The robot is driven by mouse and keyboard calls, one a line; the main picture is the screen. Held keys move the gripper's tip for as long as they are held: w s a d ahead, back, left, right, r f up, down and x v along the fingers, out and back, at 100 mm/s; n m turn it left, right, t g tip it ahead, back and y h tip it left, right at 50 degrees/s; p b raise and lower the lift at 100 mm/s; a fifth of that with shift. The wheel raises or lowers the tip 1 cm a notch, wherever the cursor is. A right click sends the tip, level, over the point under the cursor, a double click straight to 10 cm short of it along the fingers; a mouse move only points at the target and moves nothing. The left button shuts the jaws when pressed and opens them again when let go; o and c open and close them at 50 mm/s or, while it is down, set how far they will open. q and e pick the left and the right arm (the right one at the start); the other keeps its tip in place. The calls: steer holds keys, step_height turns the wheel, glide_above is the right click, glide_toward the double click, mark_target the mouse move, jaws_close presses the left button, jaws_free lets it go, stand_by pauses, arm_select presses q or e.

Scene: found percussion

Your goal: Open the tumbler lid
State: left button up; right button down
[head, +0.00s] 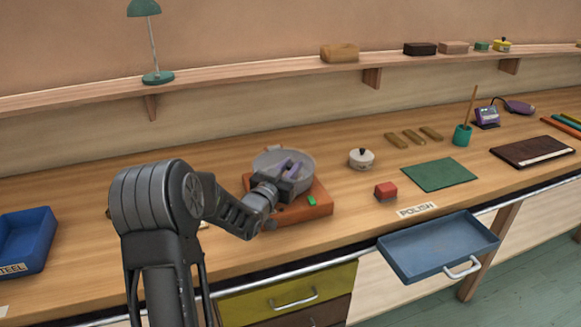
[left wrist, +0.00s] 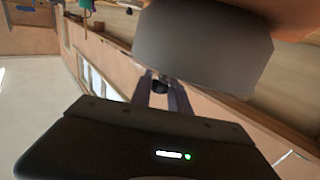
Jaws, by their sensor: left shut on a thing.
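The tumbler has an orange-red base (head: 305,207) with a round grey top (head: 268,158) and a small green spot on the base. It stands on the bench left of the middle. My left gripper (head: 290,167) is over the grey top, with its two purple-grey fingers at it. In the left wrist view the fingers (left wrist: 158,92) are closed around a small dark knob (left wrist: 160,86), beside a large grey surface (left wrist: 205,50). I cannot tell whether the lid is lifted or seated. My right gripper is in neither view.
A white pot with a black knob (head: 361,159) and a red block (head: 386,191) stand right of the tumbler. A green mat (head: 440,175) lies further right. A blue tray (head: 25,240) is at the left.

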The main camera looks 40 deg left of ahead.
arm_select(q)
jaws_close()
steer(key=shift+d+r, duration=0.1)
steer(key=shift+r, duration=0.05)
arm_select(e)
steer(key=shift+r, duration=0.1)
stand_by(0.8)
